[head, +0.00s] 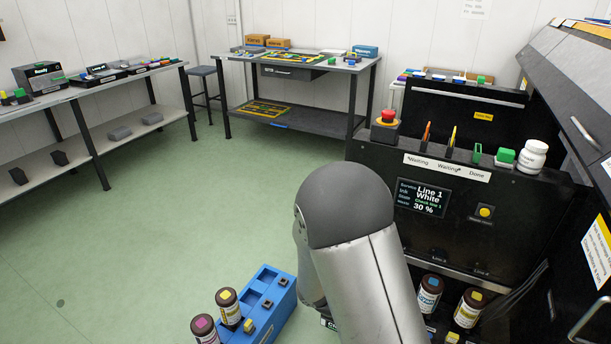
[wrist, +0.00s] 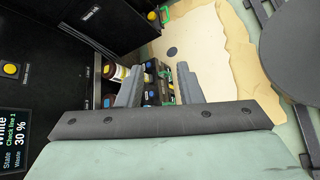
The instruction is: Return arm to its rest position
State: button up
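My arm (head: 362,250) rises in the middle of the head view and hides my gripper there. In the wrist view my gripper (wrist: 160,82) has its two grey fingers apart, with nothing seen held between them. Dark ink bottles stand in the machine's lower bay in the head view: one with a blue cap (head: 429,294) and one with a yellow cap (head: 468,308). In the wrist view a bottle with a pale label (wrist: 120,73) shows beside the left finger, partly hidden by it.
Benches stand behind; the green floor is open at left.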

jog(key=s+a+r+m+y+p, duration=0.1)
jog(key=s+r+m+y+p, duration=0.1)
jog(key=r, duration=0.7)
jog(key=s+a+r+m+t+y+p, duration=0.1)
jog(key=s+a+r+m+y+p, duration=0.1)
jog(key=s+r+y+p, duration=0.3)
jog(key=s+a+r+m+t+y+p, duration=0.1)
jog(key=s+r+m+y+p, duration=0.3)
jog(key=r, duration=0.8)
jog(key=shift+s+a+r, duration=0.35)
jog(key=shift+s+a, duration=0.15)
jog(key=shift+s, duration=0.35)
